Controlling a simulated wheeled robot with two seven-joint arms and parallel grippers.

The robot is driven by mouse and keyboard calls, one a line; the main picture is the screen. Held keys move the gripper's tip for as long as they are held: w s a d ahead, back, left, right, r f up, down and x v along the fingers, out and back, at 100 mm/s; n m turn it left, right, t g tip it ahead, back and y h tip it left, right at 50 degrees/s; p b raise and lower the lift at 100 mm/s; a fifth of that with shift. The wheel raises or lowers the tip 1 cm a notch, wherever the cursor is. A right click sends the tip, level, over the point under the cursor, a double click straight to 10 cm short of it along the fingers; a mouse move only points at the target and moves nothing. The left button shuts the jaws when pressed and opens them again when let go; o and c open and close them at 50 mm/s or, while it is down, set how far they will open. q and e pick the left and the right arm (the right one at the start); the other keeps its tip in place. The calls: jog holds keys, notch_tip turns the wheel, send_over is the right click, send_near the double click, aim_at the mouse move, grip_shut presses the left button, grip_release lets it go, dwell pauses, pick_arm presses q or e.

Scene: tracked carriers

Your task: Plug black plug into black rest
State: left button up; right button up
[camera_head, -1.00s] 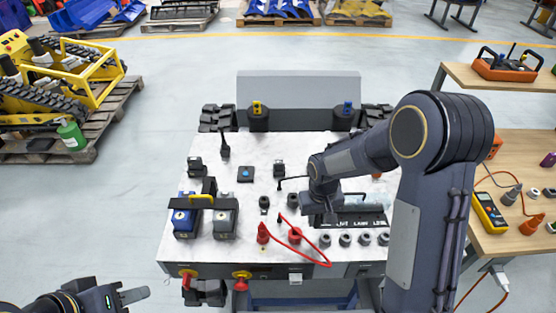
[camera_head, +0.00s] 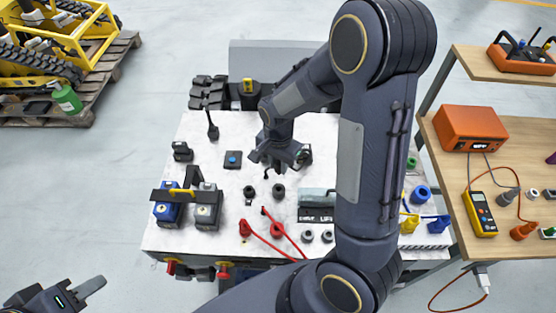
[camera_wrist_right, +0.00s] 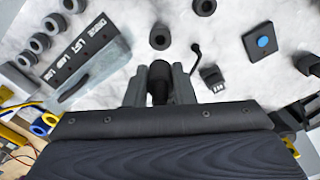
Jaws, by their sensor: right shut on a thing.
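My right gripper (camera_head: 275,165) hangs over the middle of the white worktop. In the right wrist view, its fingers (camera_wrist_right: 157,92) are shut on the black plug (camera_wrist_right: 158,80), a short dark cylinder. In the head view I cannot make the plug out clearly under the gripper. Two black round sockets stand side by side on the worktop, a left one (camera_head: 249,191) and a right one (camera_head: 278,190). One socket (camera_wrist_right: 159,37) is just ahead of the plug in the wrist view, apart from it. My left gripper (camera_head: 92,287) is at the lower left, away from the worktop; its opening is unclear.
A labelled panel (camera_head: 316,214) and grey sockets (camera_head: 307,236) lie to the right. Red plugs with cables (camera_head: 277,230) are in front. A blue-button box (camera_head: 232,160) and a blue battery (camera_head: 168,212) are left. A thin black bent rod (camera_wrist_right: 195,48) is beside the plug.

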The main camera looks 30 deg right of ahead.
jog(key=shift+f, duration=0.15)
jog(key=shift+f+b, duration=0.4)
jog(key=shift+b, duration=0.05)
jog(key=shift+f+b, duration=2)
jog(key=shift+f, duration=0.4)
jog(key=shift+f+b, duration=1.9)
jog(key=shift+f, duration=0.4)
jog(key=o, duration=1)
jog(key=shift+o, duration=0.2)
